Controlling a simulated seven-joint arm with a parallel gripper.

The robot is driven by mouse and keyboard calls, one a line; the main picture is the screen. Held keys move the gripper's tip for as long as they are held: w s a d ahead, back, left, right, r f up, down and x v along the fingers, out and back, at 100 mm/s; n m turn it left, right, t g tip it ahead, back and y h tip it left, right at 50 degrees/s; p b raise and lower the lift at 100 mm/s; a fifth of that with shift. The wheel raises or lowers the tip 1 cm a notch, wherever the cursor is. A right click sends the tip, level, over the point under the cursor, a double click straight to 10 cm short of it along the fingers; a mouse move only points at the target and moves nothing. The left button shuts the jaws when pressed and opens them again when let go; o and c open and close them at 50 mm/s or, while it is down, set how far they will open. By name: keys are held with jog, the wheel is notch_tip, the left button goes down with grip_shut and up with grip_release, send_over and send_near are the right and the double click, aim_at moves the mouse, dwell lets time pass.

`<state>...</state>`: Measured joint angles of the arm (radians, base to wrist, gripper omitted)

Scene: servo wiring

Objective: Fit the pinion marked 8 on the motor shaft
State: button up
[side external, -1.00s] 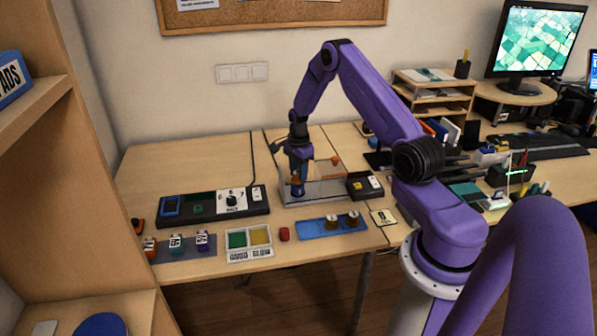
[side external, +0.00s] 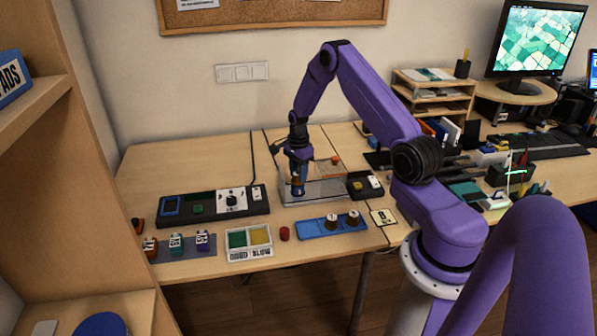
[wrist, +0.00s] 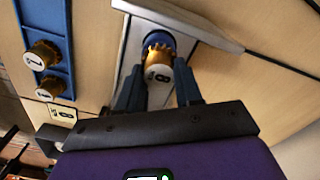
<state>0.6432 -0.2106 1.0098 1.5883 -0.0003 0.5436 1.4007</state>
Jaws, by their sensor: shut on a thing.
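The pinion marked 8 (wrist: 158,72) is brass-coloured and toothed, with a pale top bearing the number. My gripper (wrist: 158,66) is shut on it, one dark finger on each side. The blue motor (wrist: 160,40) shows just beyond the pinion, on a grey plate. The pinion overlaps the motor in the wrist view, and the shaft is hidden, so I cannot tell whether they touch. In the side view my gripper (side external: 298,172) is over the fixture (side external: 325,190), and the pinion is too small there to judge.
A blue tray (side external: 318,233) holds two more brass pinions (wrist: 42,55). A card marked 8 (side external: 383,217) lies beside it. A dark control panel (side external: 178,209), a two-bin tray (side external: 248,256) and a red button (side external: 284,233) stand to the left. A small switch box (side external: 366,185) stands right of the fixture.

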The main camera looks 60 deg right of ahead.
jog(key=shift+f, duration=0.35)
jog(key=o, duration=0.8)
notch_tip(320, 180, up, 11)
dwell(0.9)
